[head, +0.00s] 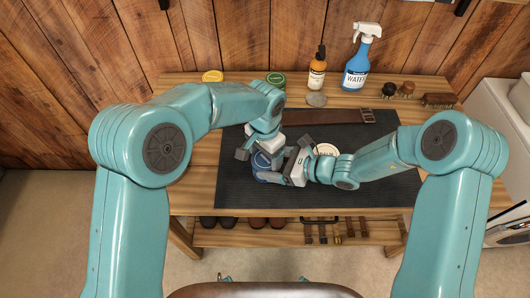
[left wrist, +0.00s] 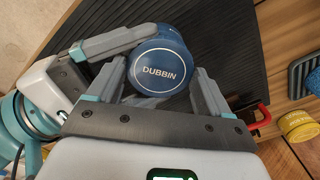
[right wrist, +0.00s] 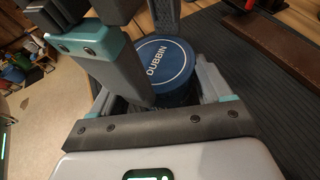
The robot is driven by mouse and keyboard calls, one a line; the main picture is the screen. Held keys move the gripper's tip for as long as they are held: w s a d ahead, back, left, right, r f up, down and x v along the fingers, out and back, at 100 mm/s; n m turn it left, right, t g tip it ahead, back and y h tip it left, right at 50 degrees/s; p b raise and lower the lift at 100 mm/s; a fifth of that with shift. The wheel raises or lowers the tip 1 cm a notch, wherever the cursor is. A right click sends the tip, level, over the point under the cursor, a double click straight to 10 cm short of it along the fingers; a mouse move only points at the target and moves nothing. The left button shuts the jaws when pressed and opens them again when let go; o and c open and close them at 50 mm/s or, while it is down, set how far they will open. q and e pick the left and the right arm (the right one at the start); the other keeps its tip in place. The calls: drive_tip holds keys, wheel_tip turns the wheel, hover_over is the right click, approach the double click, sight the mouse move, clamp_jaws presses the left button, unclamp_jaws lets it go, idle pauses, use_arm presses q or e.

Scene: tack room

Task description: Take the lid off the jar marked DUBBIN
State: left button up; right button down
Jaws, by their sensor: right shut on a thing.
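The blue jar marked DUBBIN (head: 262,177) stands upright on the dark mat, left of the mat's middle. Its lid, with white lettering and a ring, faces up in the left wrist view (left wrist: 160,72) and the right wrist view (right wrist: 165,62). The lid sits on the jar. My right gripper (head: 276,172) is shut on the jar body from the side, one finger on each side. My left gripper (head: 260,152) is above the jar, its fingers apart on either side of the lid; the left wrist view shows a gap beside the lid. My arms partly hide the jar in the head view.
The dark mat (head: 370,180) is mostly clear on the right.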

use_arm(q)
drive_tip(key=n, duration=0.4)
use_arm(e)
drive_tip(key=shift+f, duration=0.15)
idle(0.9)
